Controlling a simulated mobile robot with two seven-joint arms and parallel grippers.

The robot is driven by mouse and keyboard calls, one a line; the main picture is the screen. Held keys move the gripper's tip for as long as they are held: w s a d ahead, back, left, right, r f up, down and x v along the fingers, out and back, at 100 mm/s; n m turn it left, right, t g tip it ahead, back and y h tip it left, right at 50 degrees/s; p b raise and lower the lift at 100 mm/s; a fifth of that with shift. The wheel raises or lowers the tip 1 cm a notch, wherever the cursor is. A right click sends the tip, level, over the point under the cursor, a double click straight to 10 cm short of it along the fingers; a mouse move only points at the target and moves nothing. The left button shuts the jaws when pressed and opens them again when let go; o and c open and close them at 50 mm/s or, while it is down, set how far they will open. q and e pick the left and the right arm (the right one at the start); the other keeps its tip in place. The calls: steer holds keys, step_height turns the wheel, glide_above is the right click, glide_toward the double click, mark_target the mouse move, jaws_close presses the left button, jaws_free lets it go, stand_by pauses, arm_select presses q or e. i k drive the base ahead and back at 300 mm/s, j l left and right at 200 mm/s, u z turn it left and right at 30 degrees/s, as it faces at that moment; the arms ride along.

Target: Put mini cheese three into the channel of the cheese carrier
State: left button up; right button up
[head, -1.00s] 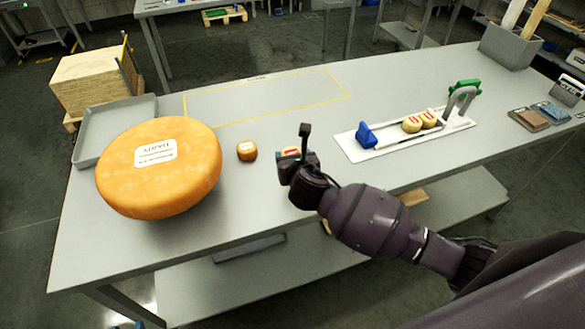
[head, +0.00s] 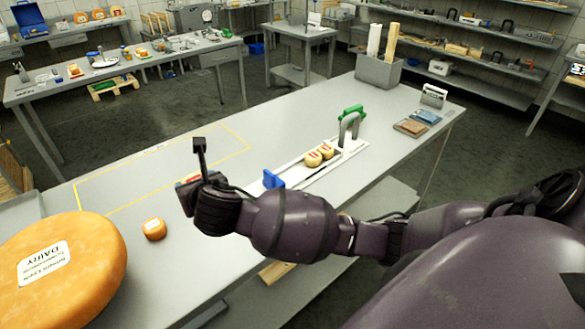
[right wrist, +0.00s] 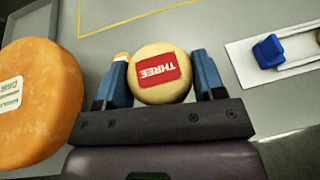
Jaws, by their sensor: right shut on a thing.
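Mini cheese three (right wrist: 161,72) is a small pale round with a red label reading THREE. In the right wrist view it sits between the two blue fingers of my right gripper (right wrist: 162,78), which is shut on it. In the head view the right gripper (head: 190,190) is over the table's near side, left of the carrier, and mostly hides the cheese. The cheese carrier (head: 297,172) is a white tray with a blue end block (head: 272,179), a grey handle and a green part. Two small cheeses (head: 320,155) sit side by side in its channel. My left gripper is not in view.
A large orange cheese wheel (head: 65,270) and a small orange cheese (head: 154,229) stand left of the gripper. A yellow outlined area (head: 165,172) on the table is empty. A grey bin (head: 379,76), brown and blue packs lie toward the far end.

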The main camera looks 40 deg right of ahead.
mark_target(296, 174)
steer(key=i+l, duration=0.1)
steer(key=l, duration=1.05)
steer(key=i+l, duration=0.15)
steer(key=l, duration=0.4)
